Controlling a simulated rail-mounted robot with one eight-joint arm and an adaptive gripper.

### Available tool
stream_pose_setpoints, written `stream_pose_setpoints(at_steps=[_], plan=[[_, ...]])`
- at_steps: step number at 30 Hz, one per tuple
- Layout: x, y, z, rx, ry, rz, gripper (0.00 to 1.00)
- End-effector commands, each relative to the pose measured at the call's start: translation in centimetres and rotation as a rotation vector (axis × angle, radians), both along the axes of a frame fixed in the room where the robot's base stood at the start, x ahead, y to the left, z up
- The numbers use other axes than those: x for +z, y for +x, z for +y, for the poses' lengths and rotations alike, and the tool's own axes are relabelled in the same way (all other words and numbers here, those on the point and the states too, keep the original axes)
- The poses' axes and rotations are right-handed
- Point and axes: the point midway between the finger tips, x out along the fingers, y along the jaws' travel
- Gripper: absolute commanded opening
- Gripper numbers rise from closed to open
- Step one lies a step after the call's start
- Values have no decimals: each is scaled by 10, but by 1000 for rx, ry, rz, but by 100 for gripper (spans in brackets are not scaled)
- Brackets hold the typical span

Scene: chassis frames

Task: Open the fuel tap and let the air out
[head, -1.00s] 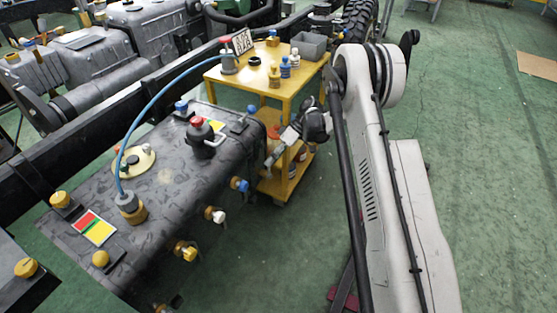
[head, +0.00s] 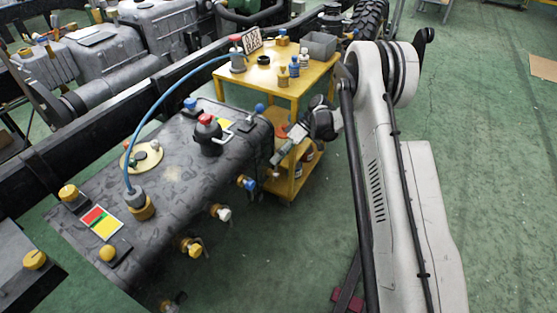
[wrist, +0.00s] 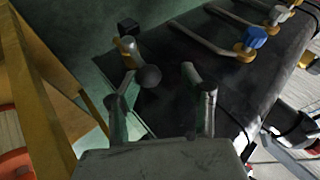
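The black fuel tank (head: 180,185) lies at left in the head view. Along its near side sit a blue-handled tap (head: 246,182), a white-handled one (head: 222,213) and a yellow-handled one (head: 191,246). My gripper (head: 278,160) is beside the tank's far right end. In the wrist view its two fingers (wrist: 160,95) stand apart with a gap between. Beyond them show a brass-coloured fitting (wrist: 127,48) and a dark ball knob (wrist: 149,77), close to the fingertips; I cannot tell whether they touch. The blue tap also shows in the wrist view (wrist: 255,38).
A yellow trolley (head: 310,85) stands close behind my gripper, with small bottles and a grey bin (head: 319,45) on it. A blue hose (head: 160,103) arches from the tank to a pot (head: 238,60) on the trolley.

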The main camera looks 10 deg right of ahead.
Motion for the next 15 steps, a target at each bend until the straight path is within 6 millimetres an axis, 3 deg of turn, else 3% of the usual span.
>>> stream_pose_setpoints(at_steps=[9, 15], plan=[[56, 0, 0, 0, 0, 0, 42], [82, 0, 0, 0, 0, 0, 42]])
